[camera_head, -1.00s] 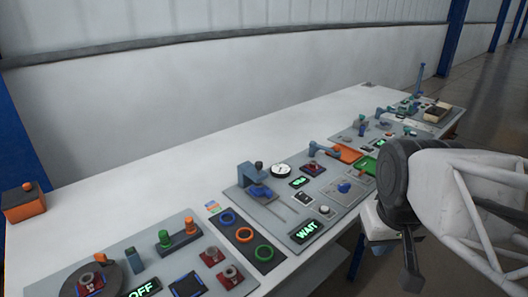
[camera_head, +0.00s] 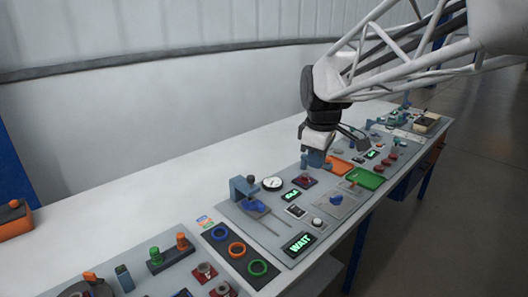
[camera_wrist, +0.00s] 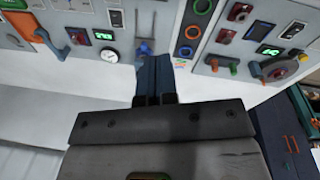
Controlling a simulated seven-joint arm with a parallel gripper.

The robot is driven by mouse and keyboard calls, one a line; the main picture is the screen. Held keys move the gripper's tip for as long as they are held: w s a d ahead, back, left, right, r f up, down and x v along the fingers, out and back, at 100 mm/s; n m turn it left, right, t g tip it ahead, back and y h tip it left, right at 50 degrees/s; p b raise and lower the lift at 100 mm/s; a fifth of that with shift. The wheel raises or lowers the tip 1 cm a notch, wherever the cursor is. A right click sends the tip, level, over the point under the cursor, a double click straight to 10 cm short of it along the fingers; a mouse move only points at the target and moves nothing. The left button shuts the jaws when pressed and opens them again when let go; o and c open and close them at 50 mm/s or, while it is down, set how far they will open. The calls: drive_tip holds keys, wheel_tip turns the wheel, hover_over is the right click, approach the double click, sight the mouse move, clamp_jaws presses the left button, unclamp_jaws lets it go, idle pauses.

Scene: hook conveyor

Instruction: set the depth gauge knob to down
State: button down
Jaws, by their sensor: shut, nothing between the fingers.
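My gripper (camera_head: 314,160) is above the panel's back part, near a blue lever, in the head view. Its blue fingers (camera_wrist: 154,62) are together and empty in the wrist view. A round white dial gauge (camera_head: 272,184) with a dark rim sits on the grey panel (camera_head: 262,232); it also shows in the wrist view (camera_wrist: 110,55). Left of it is a blue bracket (camera_head: 239,188) with a small black knob (camera_head: 251,179) on top. I cannot tell for certain which knob is the depth gauge's, nor its setting.
A display reading WAIT (camera_head: 299,243), a blue knob (camera_head: 336,200), a green tray (camera_head: 365,179) and an orange tray (camera_head: 339,166) are on the panels. Green, orange and blue rings (camera_head: 237,249) lie to the left.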

drive_tip(key=w+a+f+n, duration=0.1)
drive_tip(key=w+a+n, duration=0.3)
drive_tip(key=w, duration=0.3)
drive_tip(key=w+a+f+n, duration=0.1)
drive_tip(key=w+a+n, duration=0.25)
drive_tip(key=w, duration=0.35)
drive_tip(key=n+g, duration=0.1)
drive_tip(key=n, duration=0.6)
hover_over(251, 177)
wheel_tip(251, 177, down, 5)
drive_tip(key=shift+f, duration=0.1)
drive_tip(key=shift+f, duration=0.15)
wheel_tip(251, 177, down, 14)
drive_tip(key=shift+r, duration=0.15)
drive_tip(key=shift+f, duration=1.55)
